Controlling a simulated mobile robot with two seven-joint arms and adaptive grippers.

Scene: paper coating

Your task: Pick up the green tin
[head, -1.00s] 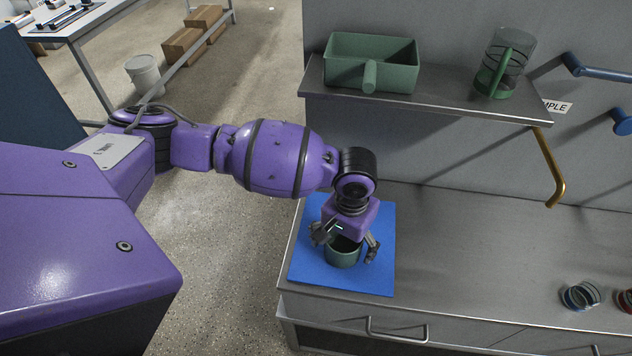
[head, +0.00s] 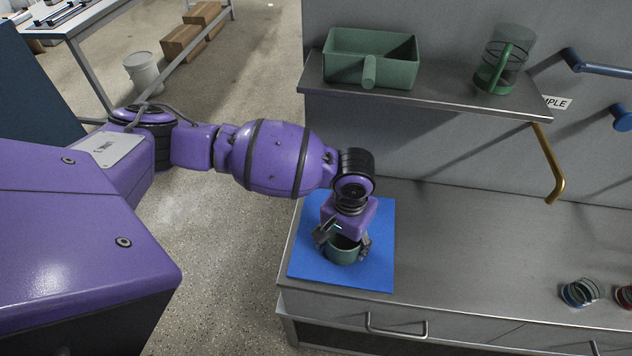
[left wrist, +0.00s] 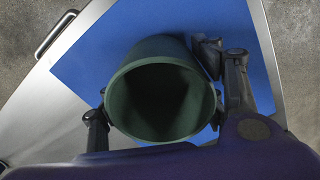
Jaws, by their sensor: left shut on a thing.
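The green tin (head: 342,252) is an open-topped dark green cylinder standing upright on a blue mat (head: 375,275) at the left end of the metal counter. My left gripper (head: 343,247) points down over it with its fingers on either side of its wall, shut on it. In the left wrist view the tin (left wrist: 160,88) shows its round open mouth, and its inside is dark and looks empty. The fingers of my left gripper (left wrist: 165,95) flank it left and right. The tin appears to rest on the mat. My right gripper is not in view.
A metal shelf (head: 430,101) above the counter holds a green box with a handle (head: 370,60) and a clear jug with a green handle (head: 503,62). A brass hook (head: 550,165) hangs below its right end. Small glass dishes (head: 580,292) sit at right. The counter's middle is clear.

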